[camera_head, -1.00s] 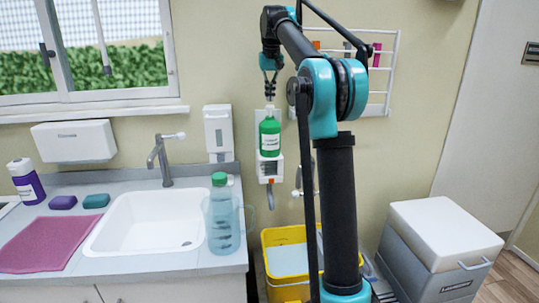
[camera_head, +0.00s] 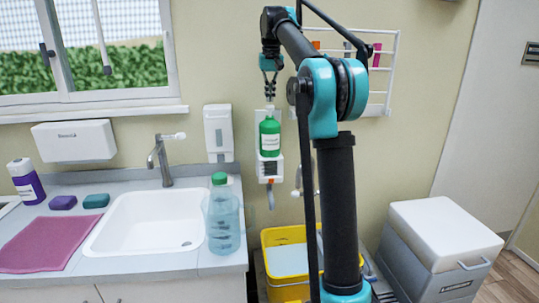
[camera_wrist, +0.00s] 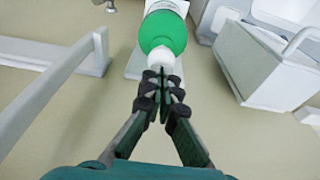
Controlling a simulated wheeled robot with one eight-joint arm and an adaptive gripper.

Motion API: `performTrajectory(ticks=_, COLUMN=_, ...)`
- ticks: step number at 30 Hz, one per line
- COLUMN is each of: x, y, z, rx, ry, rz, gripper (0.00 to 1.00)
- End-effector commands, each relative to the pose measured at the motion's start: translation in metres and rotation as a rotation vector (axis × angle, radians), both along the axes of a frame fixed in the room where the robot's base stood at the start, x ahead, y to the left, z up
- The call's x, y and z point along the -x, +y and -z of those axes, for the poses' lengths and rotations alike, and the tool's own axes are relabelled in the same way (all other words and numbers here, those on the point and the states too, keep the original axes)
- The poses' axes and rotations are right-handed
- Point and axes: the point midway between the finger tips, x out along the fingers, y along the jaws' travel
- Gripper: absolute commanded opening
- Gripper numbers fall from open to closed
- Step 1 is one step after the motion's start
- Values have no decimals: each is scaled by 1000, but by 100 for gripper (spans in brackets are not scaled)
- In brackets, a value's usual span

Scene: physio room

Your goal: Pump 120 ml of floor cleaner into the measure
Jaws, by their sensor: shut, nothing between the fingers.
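A green bottle (camera_head: 270,138) with a white label and white top hangs upright in a holder (camera_head: 263,170) on the wall, right of the sink. My gripper (camera_head: 270,95) is just above it, pointing down, with its fingers together and empty. In the wrist view the green bottle (camera_wrist: 163,32) is at the top, and my gripper's shut fingertips (camera_wrist: 164,78) are at its white pump top (camera_wrist: 161,57). Whether they touch it is hard to tell. A faint clear handle-like shape (camera_head: 271,197) shows below the holder; I cannot make out the measure clearly.
A clear bottle with a green cap (camera_head: 223,222) stands at the counter's right edge beside the white sink (camera_head: 120,238). A yellow bucket (camera_head: 275,240) is on a cart below. A wire rack (camera_head: 393,75) is on the wall at right. A grey-and-white bin (camera_head: 440,245) stands at right.

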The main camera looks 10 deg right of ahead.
Motion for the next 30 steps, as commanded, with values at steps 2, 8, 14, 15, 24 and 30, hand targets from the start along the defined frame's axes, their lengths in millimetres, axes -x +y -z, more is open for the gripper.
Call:
performTrajectory(ticks=2, x=0, y=0, z=2, rx=0, ry=0, rz=0, gripper=0)
performTrajectory(ticks=8, x=0, y=0, z=9, rx=0, ry=0, rz=0, gripper=0)
performTrajectory(ticks=14, x=0, y=0, z=15, rx=0, ry=0, rz=0, gripper=0)
performTrajectory(ticks=15, x=0, y=0, z=17, rx=0, ry=0, rz=0, gripper=0)
performTrajectory(ticks=24, x=0, y=0, z=26, rx=0, ry=0, rz=0, gripper=0)
performTrajectory(ticks=30, x=0, y=0, z=30, rx=0, ry=0, rz=0, gripper=0)
